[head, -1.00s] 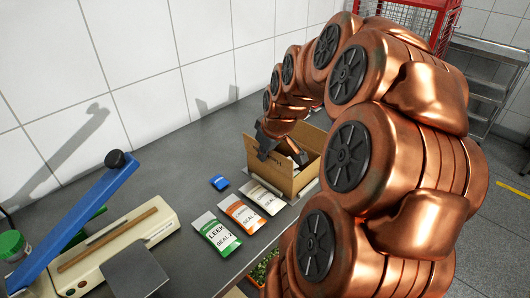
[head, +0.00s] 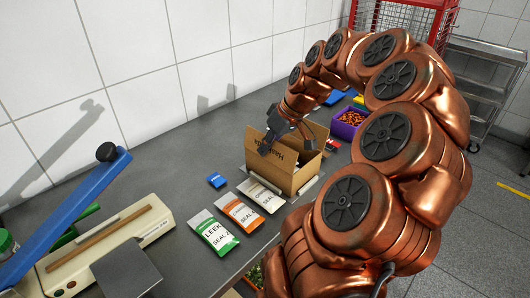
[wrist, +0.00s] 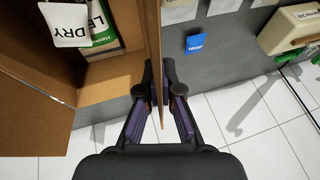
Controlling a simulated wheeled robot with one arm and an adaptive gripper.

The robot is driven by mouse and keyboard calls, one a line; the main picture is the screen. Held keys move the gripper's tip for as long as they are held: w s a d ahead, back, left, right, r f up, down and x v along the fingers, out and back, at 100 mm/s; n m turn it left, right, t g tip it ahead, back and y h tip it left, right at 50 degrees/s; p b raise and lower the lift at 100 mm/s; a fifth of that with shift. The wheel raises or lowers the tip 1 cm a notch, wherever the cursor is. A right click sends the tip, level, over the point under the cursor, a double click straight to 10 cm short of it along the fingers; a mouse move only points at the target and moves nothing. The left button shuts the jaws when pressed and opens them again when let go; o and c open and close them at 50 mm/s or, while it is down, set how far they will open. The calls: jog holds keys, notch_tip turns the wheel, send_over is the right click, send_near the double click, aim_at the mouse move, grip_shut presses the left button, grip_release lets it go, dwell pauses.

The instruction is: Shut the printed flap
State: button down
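The open cardboard box (head: 300,177) stands on the counter in the head view. Its printed flap (head: 283,156) stands raised on the left side, with dark lettering upside down on it. In the wrist view the flap (wrist: 155,45) appears nearly edge-on as a thin brown strip. My gripper (head: 285,142) is at the flap from above. In the wrist view my gripper (wrist: 158,75) has one finger on each side of the flap, the tips close together against it. Packets (wrist: 95,30) show inside the box, left of the flap.
Three seed packets (head: 238,211) and a small blue item (head: 217,180) lie left of the box. A sealer with a blue lever (head: 65,218) is further left. A purple bin (head: 347,125) stands behind the box. Tiled wall (head: 170,60) bounds the counter.

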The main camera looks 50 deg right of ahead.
jog(key=shift+d+f+m+t+y+b, duration=0.2)
jog(key=shift+d+m+y+b, duration=0.15)
jog(key=shift+y, duration=0.8)
jog(key=shift+d+f+m+t+y+b, duration=0.1)
jog(key=shift+d+f+m+y+b, duration=0.25)
jog(key=shift+y, duration=0.75)
jog(key=shift+d+f+m+t+y+b, duration=0.1)
jog(key=shift+d+y+b, duration=0.3)
jog(key=shift+y, duration=0.75)
jog(key=shift+a, duration=0.15)
jog(key=c, duration=1.8)
grip_release()
jog(key=shift+c, duration=0.2)
jog(key=o, duration=0.5)
jog(key=shift+s+r, duration=0.1)
jog(key=shift+r, duration=0.05)
